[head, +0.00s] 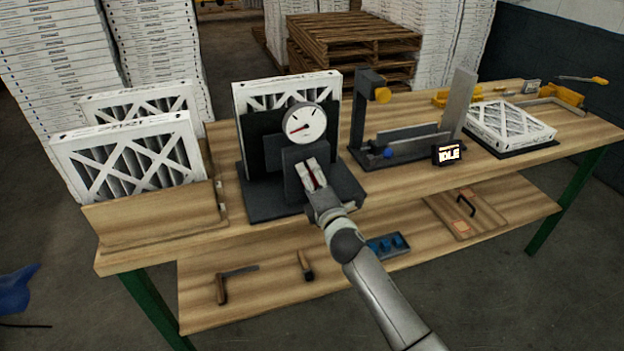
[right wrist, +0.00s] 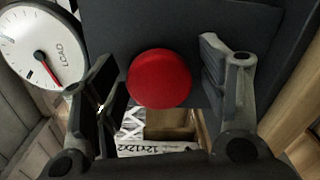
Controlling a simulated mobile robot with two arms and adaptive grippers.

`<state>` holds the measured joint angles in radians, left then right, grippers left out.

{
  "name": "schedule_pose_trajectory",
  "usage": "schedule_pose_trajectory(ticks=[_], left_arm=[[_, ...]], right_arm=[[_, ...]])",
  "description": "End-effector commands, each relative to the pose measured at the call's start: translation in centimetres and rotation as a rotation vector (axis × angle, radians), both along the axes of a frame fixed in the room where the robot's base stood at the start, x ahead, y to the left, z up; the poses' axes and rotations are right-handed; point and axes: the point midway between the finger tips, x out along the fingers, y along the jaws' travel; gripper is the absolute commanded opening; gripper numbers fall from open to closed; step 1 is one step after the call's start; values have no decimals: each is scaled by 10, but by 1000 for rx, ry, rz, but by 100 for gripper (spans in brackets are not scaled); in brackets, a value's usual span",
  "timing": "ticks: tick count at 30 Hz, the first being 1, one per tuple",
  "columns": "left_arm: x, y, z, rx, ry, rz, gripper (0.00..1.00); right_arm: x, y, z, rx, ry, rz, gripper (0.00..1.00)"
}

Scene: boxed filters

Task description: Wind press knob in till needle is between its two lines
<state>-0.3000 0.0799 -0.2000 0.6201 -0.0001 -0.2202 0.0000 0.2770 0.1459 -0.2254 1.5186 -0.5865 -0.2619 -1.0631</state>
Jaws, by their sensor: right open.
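The press (head: 262,205) is a dark block on a dark base, with a boxed filter (head: 290,88) standing behind its plate. Its round white gauge (head: 305,122) has a red needle pointing to the lower left in the head view. The gauge (right wrist: 28,42) also shows in the right wrist view, with the needle away from the dark marks on the rim. The red press knob (right wrist: 160,78) is round and sits between the fingers of my right gripper (head: 312,172), which is open with gaps on both sides. In the head view the gripper mostly hides the knob. My left gripper is out of view.
Filters (head: 130,160) stand in a wooden holder at left. The lower shelf (head: 350,290) holds tools and a blue tray (head: 388,245).

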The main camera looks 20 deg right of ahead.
Motion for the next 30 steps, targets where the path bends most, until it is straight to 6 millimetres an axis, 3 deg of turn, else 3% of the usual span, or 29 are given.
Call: schedule_pose_trajectory(ticks=[6,17,30], left_arm=[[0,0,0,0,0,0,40],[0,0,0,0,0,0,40],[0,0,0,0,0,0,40]], right_arm=[[0,0,0,0,0,0,67],[0,0,0,0,0,0,20],[0,0,0,104,5,0,20]])
